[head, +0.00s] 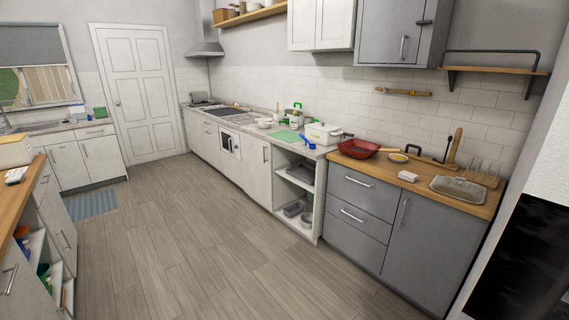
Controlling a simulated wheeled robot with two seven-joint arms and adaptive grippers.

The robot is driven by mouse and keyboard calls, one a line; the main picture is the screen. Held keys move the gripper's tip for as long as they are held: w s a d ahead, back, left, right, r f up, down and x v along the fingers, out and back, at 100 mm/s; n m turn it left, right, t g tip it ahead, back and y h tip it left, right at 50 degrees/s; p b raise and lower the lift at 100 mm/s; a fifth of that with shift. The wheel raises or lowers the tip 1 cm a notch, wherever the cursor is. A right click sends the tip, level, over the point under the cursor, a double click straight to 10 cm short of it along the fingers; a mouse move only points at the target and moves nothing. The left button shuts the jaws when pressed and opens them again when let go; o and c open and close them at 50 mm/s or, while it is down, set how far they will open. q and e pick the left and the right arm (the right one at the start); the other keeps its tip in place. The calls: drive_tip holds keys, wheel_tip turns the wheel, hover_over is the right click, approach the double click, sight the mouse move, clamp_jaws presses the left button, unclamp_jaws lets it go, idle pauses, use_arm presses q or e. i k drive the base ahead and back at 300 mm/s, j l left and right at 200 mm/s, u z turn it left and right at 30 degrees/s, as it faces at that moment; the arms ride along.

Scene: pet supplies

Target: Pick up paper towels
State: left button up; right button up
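I cannot make out paper towels with certainty in the head view. A small white item with green parts (297,116) stands on the far counter, too small to identify. A white block-like item (408,176) lies on the wooden counter at the right, and I cannot tell what it is. Neither of my grippers is in view.
A red pan (360,149), a white pot (322,133) and a metal tray (458,188) sit on the right-hand counters. A wooden counter (25,196) with open shelves stands at the left. The wood floor (190,235) between is clear. A blue mat (91,205) lies at left.

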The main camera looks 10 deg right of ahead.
sight(411, 177)
drive_tip(key=i+u, duration=0.4)
drive_tip(key=i, duration=0.3)
drive_tip(key=i+z, duration=0.45)
drive_tip(key=i, duration=0.25)
drive_tip(key=i+z, duration=1.25)
drive_tip(key=i+j+z, duration=0.15)
drive_tip(key=i+z, duration=0.15)
drive_tip(key=i, duration=0.15)
drive_tip(key=i+j+z, duration=0.2)
drive_tip(key=i+z, duration=0.15)
drive_tip(key=i, duration=0.05)
